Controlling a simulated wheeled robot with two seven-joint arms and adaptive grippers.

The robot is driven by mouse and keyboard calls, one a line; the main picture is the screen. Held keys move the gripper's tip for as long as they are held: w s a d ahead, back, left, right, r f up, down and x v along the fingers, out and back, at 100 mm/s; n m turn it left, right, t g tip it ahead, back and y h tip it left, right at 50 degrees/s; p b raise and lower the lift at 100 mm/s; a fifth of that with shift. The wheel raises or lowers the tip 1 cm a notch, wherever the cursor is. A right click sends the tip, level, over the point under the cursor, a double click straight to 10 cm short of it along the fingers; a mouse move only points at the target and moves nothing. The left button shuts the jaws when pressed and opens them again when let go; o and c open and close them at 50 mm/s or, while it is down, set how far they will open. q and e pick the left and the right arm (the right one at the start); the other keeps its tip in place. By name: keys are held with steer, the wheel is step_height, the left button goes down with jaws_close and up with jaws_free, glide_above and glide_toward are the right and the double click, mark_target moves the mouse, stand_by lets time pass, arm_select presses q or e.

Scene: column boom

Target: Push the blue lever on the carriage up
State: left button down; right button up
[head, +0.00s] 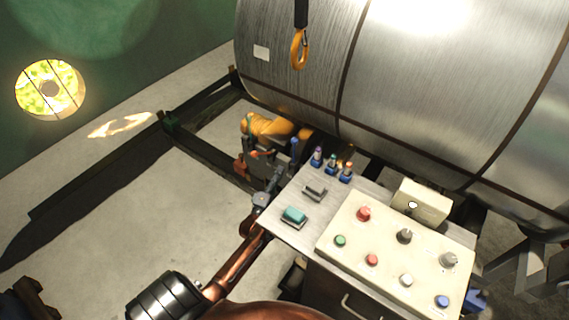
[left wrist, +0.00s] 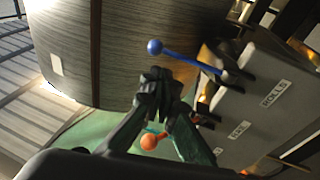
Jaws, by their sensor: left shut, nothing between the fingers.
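The blue lever (left wrist: 188,58) shows in the left wrist view as a blue rod with a round blue knob, sticking out leftward from the grey carriage (left wrist: 255,95) and tilted slightly so that the knob is higher in the picture. My left gripper (left wrist: 157,85) is shut and empty, with its fingertips just below the rod in the picture. I cannot tell whether they touch it. In the head view my left gripper (head: 275,180) is small, beyond the control desk's left corner, beside the carriage. My right gripper is not in view.
An orange-knobbed lever (left wrist: 149,142) is partly hidden below my fingers. A control desk (head: 330,235) with buttons and knobs stands right of my left arm. A large metal cylinder (head: 300,75) lies behind, with a hanging orange hook (head: 299,50).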

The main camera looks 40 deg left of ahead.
arm_select(q)
steer(key=shift+v, duration=0.95)
steer(key=shift+r, duration=0.1)
steer(key=s+d+f+m+g+h, duration=0.2)
steer(key=s+f+m, duration=0.1)
steer(key=f, duration=0.7)
steer(key=s+d+f+m+g+h, duration=0.1)
steer(key=s+d+f+m+g, duration=0.15)
steer(key=f, duration=0.75)
steer(key=s+d+f+m+g+h+p, duration=0.1)
steer(key=s+d+f+m+g, duration=0.2)
steer(key=s+f, duration=0.55)
steer(key=s+d+f+m+g+h, duration=0.15)
steer(key=s+f+m, duration=0.25)
steer(key=s+f, duration=0.45)
steer(key=s+d+f+m+g, duration=0.2)
steer(key=s+f, duration=0.3)
steer(key=s, duration=0.7)
steer(key=s+d+f+m+g, duration=0.2)
steer(key=s+f+m+g, duration=0.2)
steer(key=s, duration=0.8)
steer(key=s+d+f+m+g, duration=0.3)
steer(key=s+f, duration=0.4)
steer(key=s, duration=0.6)
steer(key=shift+f+m+g+p, duration=0.25)
steer(key=shift+m+g+p, duration=0.15)
steer(key=shift+m+g, duration=0.3)
